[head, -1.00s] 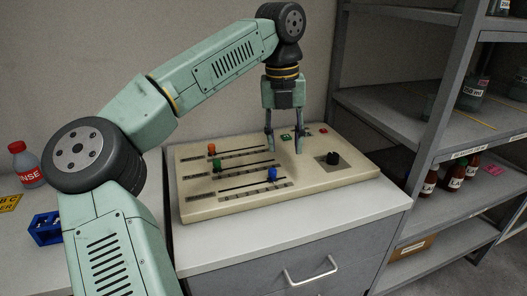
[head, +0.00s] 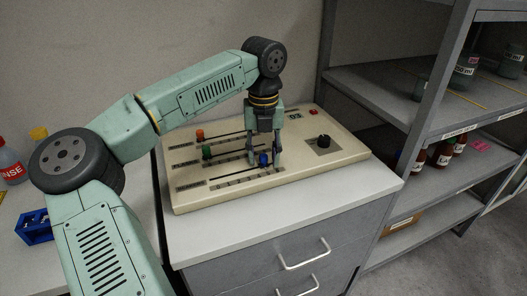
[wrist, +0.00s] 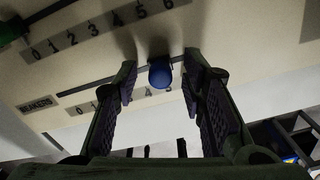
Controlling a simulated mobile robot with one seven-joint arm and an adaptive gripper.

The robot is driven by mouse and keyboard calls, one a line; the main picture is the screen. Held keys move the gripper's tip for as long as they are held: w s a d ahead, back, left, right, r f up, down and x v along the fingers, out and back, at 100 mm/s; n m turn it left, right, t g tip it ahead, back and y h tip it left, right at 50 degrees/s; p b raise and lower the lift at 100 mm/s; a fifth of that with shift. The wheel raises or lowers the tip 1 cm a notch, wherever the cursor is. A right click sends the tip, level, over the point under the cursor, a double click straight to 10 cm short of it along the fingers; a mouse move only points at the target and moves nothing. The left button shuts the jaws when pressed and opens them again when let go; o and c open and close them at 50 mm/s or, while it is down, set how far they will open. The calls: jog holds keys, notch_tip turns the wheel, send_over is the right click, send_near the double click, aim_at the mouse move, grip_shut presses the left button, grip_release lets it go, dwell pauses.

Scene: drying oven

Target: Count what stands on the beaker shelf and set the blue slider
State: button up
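The blue slider (head: 263,159) is on the front slot of the cream control panel (head: 345,155), right of the slot's middle. In the wrist view the blue knob (wrist: 160,74) sits between my fingers, with a visible gap on each side. My gripper (head: 264,166) points down over it, open. A label reading BEAKERS (wrist: 38,105) is at the slot's left end; the fingers hide part of its number scale. Glass vessels stand on the upper grey shelf (head: 380,92): one (head: 465,70), another (head: 513,66) at the right, and a darker one (head: 420,89) partly behind the post.
The panel also has an orange slider (head: 200,134), a green slider (head: 207,151), a black knob (head: 323,141) and a red button (head: 313,112). Brown bottles (head: 443,154) stand on the lower shelf. A blue rack (head: 34,227) and bottles are at left.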

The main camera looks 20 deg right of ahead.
jog(key=shift+f, duration=0.2)
grip_shut()
dwell(0.4)
dwell(0.4)
